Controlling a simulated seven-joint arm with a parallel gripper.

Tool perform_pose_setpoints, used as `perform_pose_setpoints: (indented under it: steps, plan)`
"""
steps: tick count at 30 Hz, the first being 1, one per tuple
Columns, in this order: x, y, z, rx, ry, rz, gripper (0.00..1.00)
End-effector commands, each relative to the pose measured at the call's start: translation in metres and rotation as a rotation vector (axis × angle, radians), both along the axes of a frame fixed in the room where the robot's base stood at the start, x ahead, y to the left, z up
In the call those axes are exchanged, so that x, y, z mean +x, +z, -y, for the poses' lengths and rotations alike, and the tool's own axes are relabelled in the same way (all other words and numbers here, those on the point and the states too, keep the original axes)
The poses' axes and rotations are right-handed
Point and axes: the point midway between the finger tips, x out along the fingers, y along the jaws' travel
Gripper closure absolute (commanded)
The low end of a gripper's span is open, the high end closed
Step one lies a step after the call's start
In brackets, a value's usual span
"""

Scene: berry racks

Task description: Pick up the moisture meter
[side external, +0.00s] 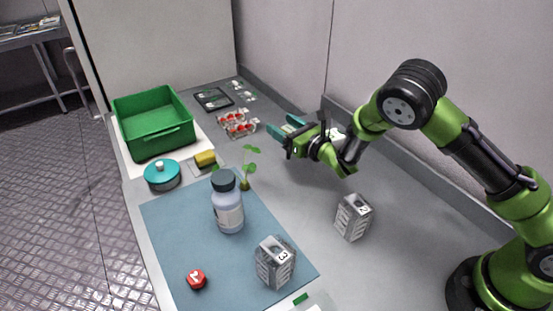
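I cannot tell for sure which object is the moisture meter. A small yellow block (206,158) sits on a pale pad beside the teal lidded pot, and a flat dark device (213,98) lies at the far end of the bench. My gripper (281,124) is above the bench, right of the racks with red berries (237,123). Its two teal fingers are spread apart and point left. Something pale shows between or behind them, too small to make out. My gripper is apart from the yellow block and the dark device.
A green bin (152,149) stands back left, near the teal pot (162,175). A seedling (246,170) stands behind a capped bottle (229,214) on a blue mat (170,232). Numbered grey blocks (353,217) (275,262) and a red knob (196,279) are nearer. Walls bound the right.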

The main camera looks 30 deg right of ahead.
Motion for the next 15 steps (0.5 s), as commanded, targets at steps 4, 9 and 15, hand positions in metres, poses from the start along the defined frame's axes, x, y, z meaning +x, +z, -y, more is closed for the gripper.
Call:
perform_pose_setpoints:
  steps: [4, 9, 15]
  plan:
    - [-0.0001, 0.0003, 0.0000, 0.000, 0.000, 0.000, 0.55]
    - [-0.0002, 0.0004, 0.0000, 0.000, 0.000, 0.001, 0.82]
    - [0.0000, 0.0009, -0.0001, 0.000, 0.000, 0.002, 0.93]
